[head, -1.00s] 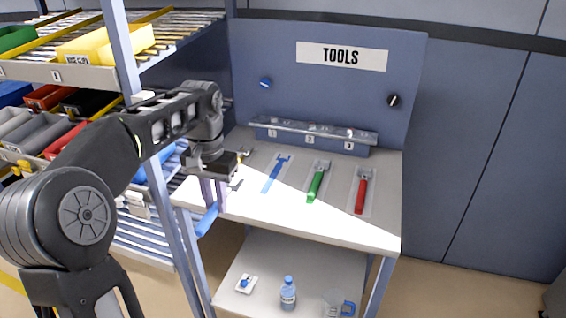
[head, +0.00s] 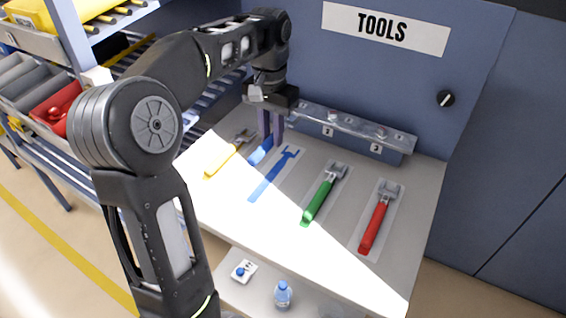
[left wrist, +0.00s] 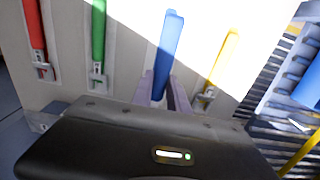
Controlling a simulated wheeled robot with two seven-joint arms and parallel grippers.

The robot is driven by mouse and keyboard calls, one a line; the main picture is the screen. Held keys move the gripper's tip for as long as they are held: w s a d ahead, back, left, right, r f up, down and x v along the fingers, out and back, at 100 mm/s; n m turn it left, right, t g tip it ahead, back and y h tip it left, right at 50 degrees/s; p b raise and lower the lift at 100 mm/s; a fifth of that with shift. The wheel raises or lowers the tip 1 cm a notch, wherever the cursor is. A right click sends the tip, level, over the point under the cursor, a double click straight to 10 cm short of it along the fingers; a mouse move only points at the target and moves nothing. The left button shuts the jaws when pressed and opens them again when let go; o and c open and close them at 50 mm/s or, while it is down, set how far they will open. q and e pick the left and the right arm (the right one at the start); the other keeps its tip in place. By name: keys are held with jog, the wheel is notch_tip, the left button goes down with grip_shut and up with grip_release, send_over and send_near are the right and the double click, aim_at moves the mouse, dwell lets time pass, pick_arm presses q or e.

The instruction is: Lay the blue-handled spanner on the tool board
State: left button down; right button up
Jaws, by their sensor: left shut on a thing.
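The blue-handled spanner (head: 260,152) is held in my left gripper (head: 270,138), which is shut on it and points down over the table. Its blue handle sticks out from between the fingers toward the front; its head is hidden. In the left wrist view the blue handle (left wrist: 170,42) also rises from between the fingers (left wrist: 166,88). The tool board (head: 240,215) has a flat blue spanner outline (head: 274,174) with nothing on it, just right of the held spanner. I cannot tell whether the spanner touches the surface. My right gripper is not in view.
A yellow-handled spanner (head: 225,157) lies left of the gripper. A green-handled spanner (head: 321,197) and a red-handled spanner (head: 376,222) lie to the right. A clear-covered numbered rail (head: 350,128) runs behind. A bottle (head: 283,294) stands on the lower shelf.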

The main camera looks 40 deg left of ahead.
pick_arm(q)
jog(key=shift+s+r, duration=0.1)
jog(key=shift+s, duration=0.1)
send_over(272, 174)
notch_tip(272, 174, down, 6)
jog(key=shift+f, duration=0.2)
jog(key=shift+f, duration=0.1)
notch_tip(272, 174, down, 3)
jog(key=shift+f, duration=0.25)
dwell(0.3)
